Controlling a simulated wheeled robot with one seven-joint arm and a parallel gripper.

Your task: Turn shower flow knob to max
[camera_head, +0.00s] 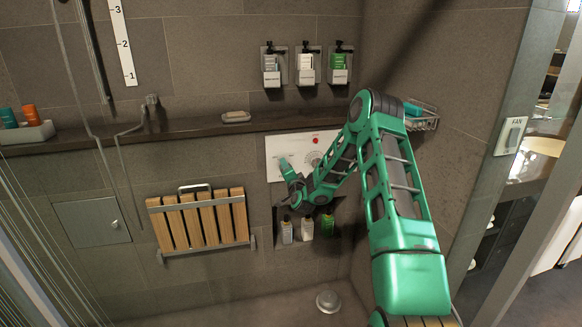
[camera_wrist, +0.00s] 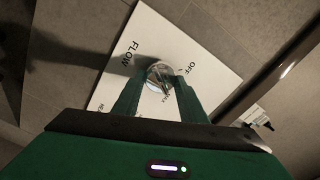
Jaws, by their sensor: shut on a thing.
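The shower control panel (camera_head: 273,145) is a white plate on the tiled wall below the dark ledge. It also shows tilted in the wrist view (camera_wrist: 205,52), with "FLOW", "OFF" and "MAX" printed on it. The flow knob (camera_wrist: 159,69) is round and silver and sits between my fingertips. My gripper (camera_wrist: 157,82) is shut on this knob, one green finger on each side. In the head view my gripper (camera_head: 284,163) reaches the left part of the panel and hides the knob. The exact knob angle is hard to tell.
A second dial (camera_head: 314,158) and a red button (camera_head: 315,140) are on the panel's right. Bottles stand in a niche (camera_head: 307,228) just below my wrist. A folded wooden seat (camera_head: 203,222) is to the left, and dispensers (camera_head: 306,68) hang above the ledge (camera_head: 190,129).

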